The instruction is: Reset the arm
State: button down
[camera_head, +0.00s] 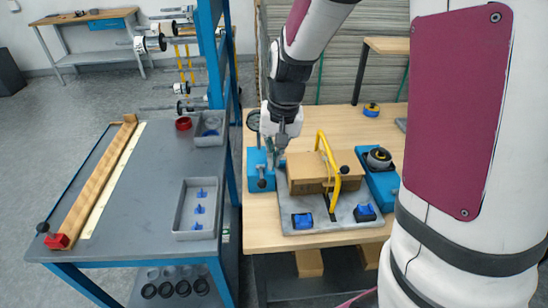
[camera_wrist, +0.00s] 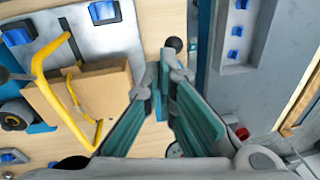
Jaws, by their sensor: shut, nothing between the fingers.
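My gripper (camera_head: 278,145) hangs above the left side of the wooden table, to the left of a cardboard box. In the wrist view my gripper (camera_wrist: 165,90) shows its two green-grey finger pads converging at the tips, shut with nothing between them. My arm reaches down from the top of the head view to it. The cardboard box (camera_head: 305,175) sits on a grey plate (camera_head: 290,227) with a yellow bar (camera_head: 337,183) rising over it. The box also shows in the wrist view (camera_wrist: 100,90), left of the fingers.
A blue block with a black knob (camera_head: 260,170) stands close below my gripper. A blue unit with a black roll (camera_head: 379,158) is right of the box. On the left grey table are a grey tray (camera_head: 181,225) with blue pieces and a wooden rail (camera_head: 100,180). A blue upright (camera_head: 212,55) stands between the tables.

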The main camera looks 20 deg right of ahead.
dwell(0.5)
jog(key=s+a+r+n+t+h, duration=0.1)
jog(key=s+r+n+t, duration=0.3)
jog(key=s+r, duration=1.2)
jog(key=s, duration=0.4)
jog(key=shift+a+n, duration=0.25)
jog(key=shift+n, duration=0.15)
